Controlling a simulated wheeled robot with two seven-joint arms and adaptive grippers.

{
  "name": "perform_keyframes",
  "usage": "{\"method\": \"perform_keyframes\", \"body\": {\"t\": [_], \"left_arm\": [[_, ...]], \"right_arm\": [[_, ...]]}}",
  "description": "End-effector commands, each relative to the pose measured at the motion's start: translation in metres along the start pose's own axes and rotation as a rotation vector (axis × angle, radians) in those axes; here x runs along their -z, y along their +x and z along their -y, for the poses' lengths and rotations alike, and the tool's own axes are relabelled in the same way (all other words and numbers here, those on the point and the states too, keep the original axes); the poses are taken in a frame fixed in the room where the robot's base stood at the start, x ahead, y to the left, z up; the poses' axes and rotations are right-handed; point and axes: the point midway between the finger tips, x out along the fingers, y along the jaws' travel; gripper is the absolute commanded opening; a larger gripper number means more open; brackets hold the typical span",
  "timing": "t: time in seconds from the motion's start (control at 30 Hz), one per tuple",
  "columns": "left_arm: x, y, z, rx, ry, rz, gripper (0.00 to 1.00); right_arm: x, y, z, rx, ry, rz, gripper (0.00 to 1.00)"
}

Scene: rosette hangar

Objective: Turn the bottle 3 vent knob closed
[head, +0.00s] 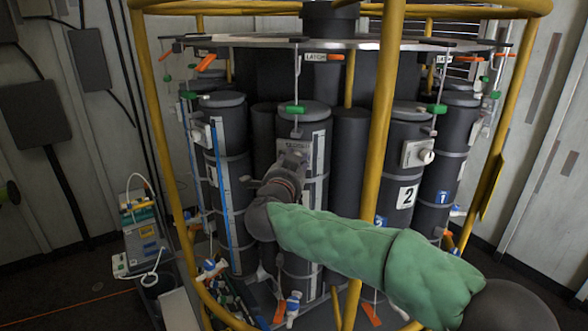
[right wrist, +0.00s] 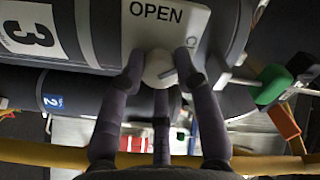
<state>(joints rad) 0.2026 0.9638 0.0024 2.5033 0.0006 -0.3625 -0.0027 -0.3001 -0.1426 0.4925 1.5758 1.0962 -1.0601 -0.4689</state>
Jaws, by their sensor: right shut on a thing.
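In the right wrist view the bottle with a large 3 label (right wrist: 33,28) carries a white plate (right wrist: 195,18) marked OPEN. A second word starting with C is partly hidden at the plate's right. The round white vent knob (right wrist: 158,70) has a short blue-grey line on its face. My right gripper (right wrist: 160,62) has its fingers around the knob, shut on it. In the head view my right gripper (head: 287,170) reaches the plate on the middle dark bottle (head: 305,115) and hides the knob. My left gripper is not in view.
Yellow rails surround the bottle rack; one upright post (head: 380,130) stands just right of my right gripper. Bottle 2 (head: 410,140), with its own white knob, stands to the right. Green (head: 291,109) and orange handles hang around the rack. A cart of equipment (head: 145,240) stands at left.

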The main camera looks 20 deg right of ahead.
Motion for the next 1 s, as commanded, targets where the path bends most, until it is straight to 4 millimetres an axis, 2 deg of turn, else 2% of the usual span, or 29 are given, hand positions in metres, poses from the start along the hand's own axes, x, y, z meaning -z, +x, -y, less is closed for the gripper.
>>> {"method": "perform_keyframes", "body": {"t": [0.03, 0.5, 0.7, 1.0], "left_arm": [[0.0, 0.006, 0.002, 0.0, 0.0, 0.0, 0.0], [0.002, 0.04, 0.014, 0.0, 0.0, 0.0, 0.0], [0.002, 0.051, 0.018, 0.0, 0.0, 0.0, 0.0], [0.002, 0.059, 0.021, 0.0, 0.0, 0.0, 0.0]], "right_arm": [[0.008, 0.001, 0.002, 0.008, 0.054, -0.015, 0.0], [0.008, 0.001, 0.0, 0.009, 0.483, -0.015, 0.0], [0.008, 0.001, -0.001, 0.008, 0.619, -0.015, 0.0], [0.008, 0.001, -0.001, 0.007, 0.734, -0.014, 0.0]]}}
